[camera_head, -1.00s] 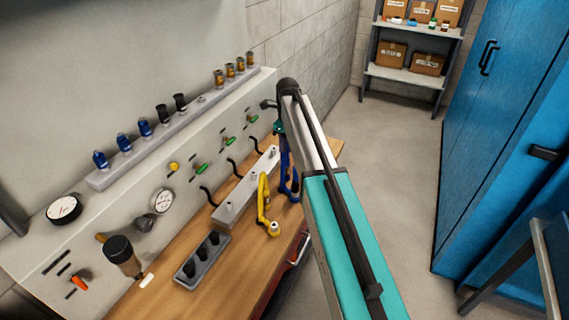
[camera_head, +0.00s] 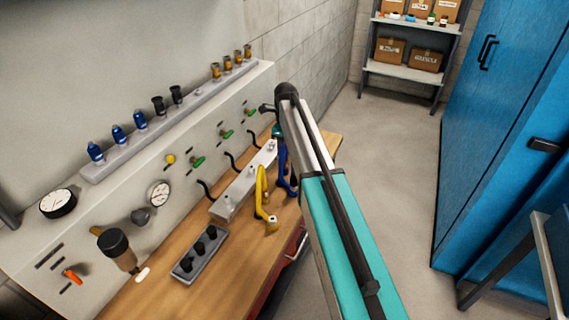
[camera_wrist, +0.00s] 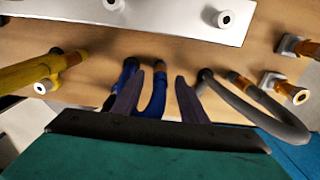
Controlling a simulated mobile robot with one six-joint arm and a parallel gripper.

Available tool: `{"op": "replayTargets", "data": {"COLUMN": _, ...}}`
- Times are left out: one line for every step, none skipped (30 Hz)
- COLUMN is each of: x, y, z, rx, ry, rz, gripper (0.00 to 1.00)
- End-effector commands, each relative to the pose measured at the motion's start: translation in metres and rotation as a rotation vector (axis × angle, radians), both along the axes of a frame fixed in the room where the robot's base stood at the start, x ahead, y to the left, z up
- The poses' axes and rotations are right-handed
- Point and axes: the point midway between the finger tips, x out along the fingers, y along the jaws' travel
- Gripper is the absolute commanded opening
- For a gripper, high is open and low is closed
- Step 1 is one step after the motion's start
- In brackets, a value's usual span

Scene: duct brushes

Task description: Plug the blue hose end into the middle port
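The blue hose (camera_head: 284,165) hangs at the bench front beside the pale port block, partly hidden by my arm. In the wrist view the blue hose (camera_wrist: 157,95) shows as a loop; one strand lies between my fingers and the other passes by the left finger. My gripper (camera_wrist: 157,78) is open, with a clear gap at the right finger; I see no grip on the hose. The port block (camera_head: 236,192) carries ports along its top, and the middle port (camera_head: 251,172) looks empty. The block also shows in the wrist view (camera_wrist: 165,22). The blue hose's end is not clear.
A yellow hose (camera_head: 261,190) stands left of the blue one, and a grey hose (camera_wrist: 262,98) curves right of my fingers. A grey holder (camera_head: 186,268) sits on the bench (camera_head: 225,285). A blue cabinet (camera_head: 500,130) stands right; the floor between is clear.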

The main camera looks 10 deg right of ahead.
Motion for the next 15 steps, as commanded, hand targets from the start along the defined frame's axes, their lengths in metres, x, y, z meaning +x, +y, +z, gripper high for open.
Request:
{"op": "replayTargets", "data": {"x": 0.000, "y": 0.000, "z": -0.008, "rx": 0.000, "ry": 0.000, "rz": 0.000, "gripper": 0.39}}
{"op": "replayTargets", "data": {"x": 0.000, "y": 0.000, "z": -0.010, "rx": 0.001, "ry": 0.001, "rz": 0.000, "gripper": 0.39}}
{"op": "replayTargets", "data": {"x": 0.000, "y": 0.000, "z": -0.014, "rx": 0.001, "ry": 0.001, "rz": 0.000, "gripper": 0.39}}
{"op": "replayTargets", "data": {"x": 0.000, "y": 0.000, "z": -0.017, "rx": 0.001, "ry": 0.001, "rz": 0.000, "gripper": 0.39}}
{"op": "replayTargets", "data": {"x": 0.000, "y": 0.000, "z": -0.020, "rx": 0.000, "ry": 0.000, "rz": 0.000, "gripper": 0.39}}
{"op": "replayTargets", "data": {"x": 0.000, "y": 0.000, "z": -0.024, "rx": 0.000, "ry": 0.000, "rz": 0.000, "gripper": 0.39}}
{"op": "replayTargets", "data": {"x": 0.000, "y": 0.001, "z": -0.026, "rx": 0.000, "ry": 0.000, "rz": 0.000, "gripper": 0.39}}
{"op": "replayTargets", "data": {"x": 0.000, "y": 0.001, "z": -0.029, "rx": 0.000, "ry": 0.000, "rz": 0.000, "gripper": 0.39}}
{"op": "replayTargets", "data": {"x": 0.000, "y": 0.001, "z": -0.032, "rx": 0.000, "ry": 0.000, "rz": 0.000, "gripper": 0.39}}
{"op": "replayTargets", "data": {"x": 0.000, "y": 0.001, "z": -0.034, "rx": 0.000, "ry": 0.000, "rz": 0.000, "gripper": 0.39}}
{"op": "replayTargets", "data": {"x": 0.000, "y": 0.001, "z": -0.036, "rx": 0.000, "ry": 0.000, "rz": 0.000, "gripper": 0.39}}
{"op": "replayTargets", "data": {"x": 0.000, "y": 0.001, "z": -0.038, "rx": 0.000, "ry": 0.000, "rz": 0.000, "gripper": 0.39}}
{"op": "replayTargets", "data": {"x": 0.000, "y": 0.001, "z": -0.040, "rx": 0.000, "ry": 0.000, "rz": 0.000, "gripper": 0.39}}
{"op": "replayTargets", "data": {"x": 0.000, "y": 0.001, "z": -0.041, "rx": 0.000, "ry": 0.000, "rz": 0.000, "gripper": 0.39}}
{"op": "replayTargets", "data": {"x": 0.000, "y": 0.001, "z": -0.042, "rx": 0.000, "ry": 0.000, "rz": 0.000, "gripper": 0.39}}
